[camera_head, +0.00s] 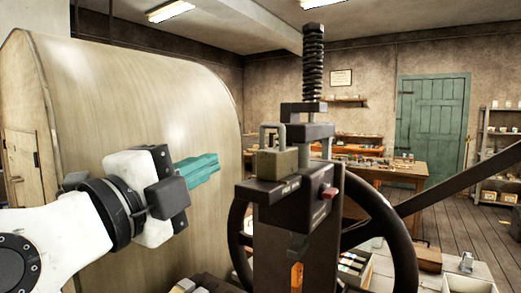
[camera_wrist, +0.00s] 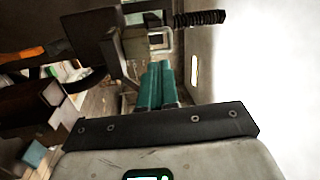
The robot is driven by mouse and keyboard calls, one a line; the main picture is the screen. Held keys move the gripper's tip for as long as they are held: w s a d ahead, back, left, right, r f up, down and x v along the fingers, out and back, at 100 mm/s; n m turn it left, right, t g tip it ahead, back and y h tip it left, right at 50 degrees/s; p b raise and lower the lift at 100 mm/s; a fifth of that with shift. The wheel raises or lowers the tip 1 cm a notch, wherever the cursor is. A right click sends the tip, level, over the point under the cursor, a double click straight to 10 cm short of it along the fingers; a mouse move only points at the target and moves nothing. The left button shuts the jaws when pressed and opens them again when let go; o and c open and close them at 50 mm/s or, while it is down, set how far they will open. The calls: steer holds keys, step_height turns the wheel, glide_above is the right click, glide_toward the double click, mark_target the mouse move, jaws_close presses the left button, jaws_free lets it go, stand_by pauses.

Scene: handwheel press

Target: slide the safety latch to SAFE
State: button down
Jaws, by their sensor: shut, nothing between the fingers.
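The dark press (camera_head: 290,235) stands at the centre of the head view, with a spring-wound screw above it. A small red knob (camera_head: 328,193) sticks out from the right of its head block and looks like the safety latch; its label is too small to read. A brownish block with a metal loop (camera_head: 278,162) sits on top of the head. My gripper (camera_head: 216,166) has teal fingers, shut and empty, left of the press and apart from it. The fingers also show in the wrist view (camera_wrist: 156,86). The latch cannot be made out there.
A large spoked handwheel (camera_head: 400,245) stands behind the press. A long dark bar (camera_head: 465,180) slopes up to the right. A large curved pale casing (camera_head: 140,100) fills the left side behind my arm. A wooden bench (camera_head: 400,172) and green door (camera_head: 432,125) are farther back.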

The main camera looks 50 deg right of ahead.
mark_target(271, 127)
steer(key=shift+s+a+r+m+g, duration=0.35)
steer(key=shift+s+r+m+g, duration=0.15)
steer(key=shift+r+m, duration=0.2)
steer(key=shift+d, duration=0.1)
steer(key=d+r+p, duration=0.1)
steer(key=d, duration=0.3)
steer(key=d+p, duration=0.2)
steer(key=d, duration=0.2)
steer(key=d+r+p, duration=0.1)
steer(key=d, duration=0.3)
steer(key=shift+w+d+r, duration=0.3)
steer(key=shift+d, duration=0.5)
steer(key=shift+d, duration=0.1)
